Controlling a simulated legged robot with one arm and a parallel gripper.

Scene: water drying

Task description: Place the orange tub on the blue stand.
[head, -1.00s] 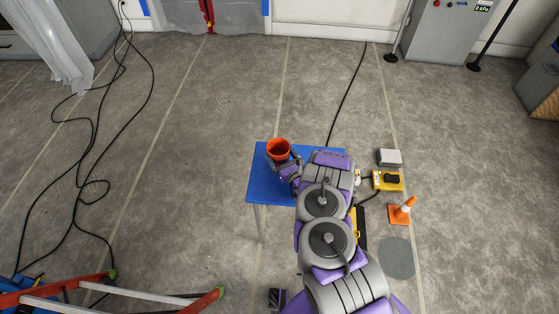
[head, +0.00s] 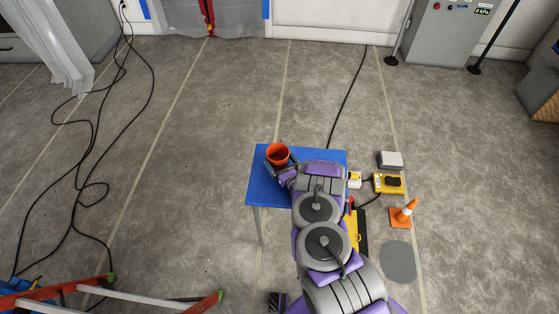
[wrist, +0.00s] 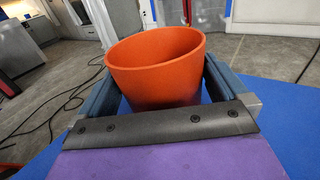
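The orange tub (head: 277,154) is over the left rear part of the blue stand (head: 328,156). In the wrist view, the tub (wrist: 157,75) sits between the two fingers of my gripper (wrist: 165,85), its open mouth up and its rim higher on the right. The fingers lie against its sides, and a sliver of blue shows beside its lower right. In the head view, my gripper (head: 280,163) reaches in from the right. The tub's base is hidden, so I cannot tell whether it touches the stand. The stand's blue top (wrist: 275,105) fills the lower right of the wrist view.
My arm covers the stand's right front. Right of it are a yellow device (head: 388,183), a grey box (head: 390,160) and an orange cone (head: 404,213). A ladder (head: 110,295) lies front left. Black cables (head: 98,130) cross the left floor. The stand's left front is bare.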

